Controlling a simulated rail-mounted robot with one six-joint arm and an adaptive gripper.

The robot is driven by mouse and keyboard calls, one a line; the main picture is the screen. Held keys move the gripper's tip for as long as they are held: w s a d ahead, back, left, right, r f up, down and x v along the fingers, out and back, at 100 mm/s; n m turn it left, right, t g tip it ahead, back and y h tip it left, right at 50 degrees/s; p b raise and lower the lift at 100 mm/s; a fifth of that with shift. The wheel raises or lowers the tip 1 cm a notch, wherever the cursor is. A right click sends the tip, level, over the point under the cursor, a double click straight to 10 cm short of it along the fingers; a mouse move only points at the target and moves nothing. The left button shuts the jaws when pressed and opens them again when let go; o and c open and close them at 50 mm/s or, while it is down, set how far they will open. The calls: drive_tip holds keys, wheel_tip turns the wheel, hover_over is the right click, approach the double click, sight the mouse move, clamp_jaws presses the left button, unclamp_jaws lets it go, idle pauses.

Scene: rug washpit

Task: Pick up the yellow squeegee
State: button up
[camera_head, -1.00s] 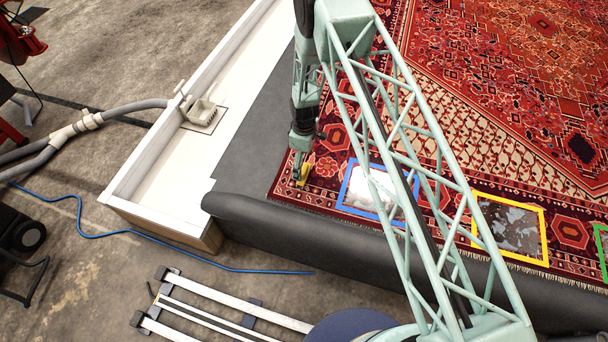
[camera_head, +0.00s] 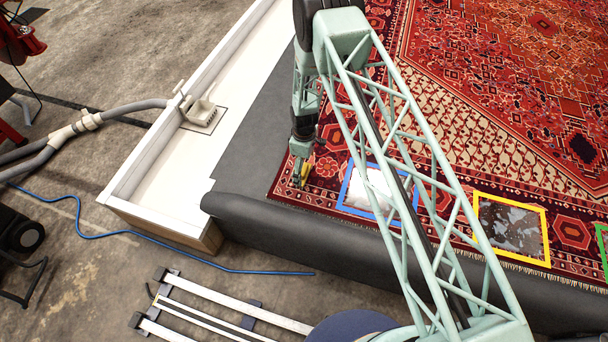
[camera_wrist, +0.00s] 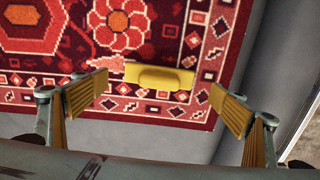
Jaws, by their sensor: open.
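The yellow squeegee (camera_wrist: 160,76) lies on the red patterned rug (camera_wrist: 60,50), near its edge. In the wrist view it sits between and a little beyond my two open fingers, touching neither. My gripper (camera_wrist: 158,102) is open and empty, with yellow ribbed finger pads on both sides. In the head view my gripper (camera_head: 298,178) hangs low over the rug's near left corner, and the squeegee (camera_head: 306,174) shows only in part behind it.
A blue frame (camera_head: 345,190) with white foam lies just right of my gripper, and a yellow frame (camera_head: 478,215) lies farther right. A dark padded edge (camera_head: 260,222) borders the rug. A white trough (camera_head: 160,175) with a drain stands left.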

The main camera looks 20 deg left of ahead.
sight(304, 169)
drive_tip(key=shift+f+b, duration=0.35)
drive_tip(key=shift+f, duration=1.3)
drive_tip(key=shift+c, duration=0.8)
drive_tip(key=c, duration=1.6)
drive_tip(key=shift+f, duration=0.1)
